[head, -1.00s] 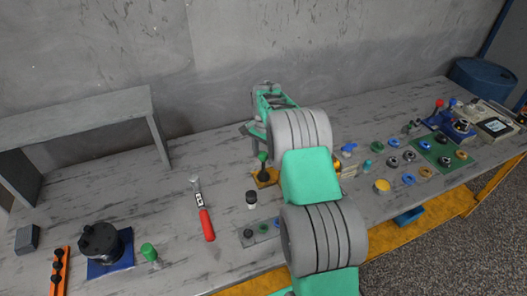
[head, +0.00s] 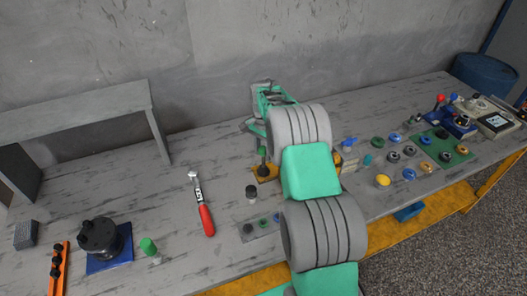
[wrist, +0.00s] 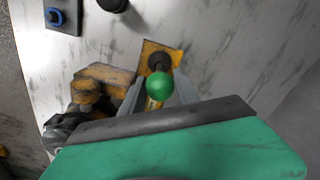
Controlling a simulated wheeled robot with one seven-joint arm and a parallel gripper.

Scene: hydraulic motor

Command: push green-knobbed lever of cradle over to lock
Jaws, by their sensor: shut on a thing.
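The green-knobbed lever shows in the wrist view with its round green knob (wrist: 160,83) between the two grey fingers of my gripper (wrist: 158,95). My gripper is shut on the lever. The lever's dark pivot sits on the yellow cradle (wrist: 152,47), just beyond the knob. In the head view the lever (head: 262,153) stands on the yellow cradle base (head: 263,173), left of my arm. My arm hides part of the cradle there, and my gripper's fingers cannot be made out.
A dark-capped cylinder (head: 251,192), a strip of small round parts (head: 263,223) and a red-handled tool (head: 204,212) lie nearby. Several coloured rings and a green mat (head: 459,151) are to the right.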

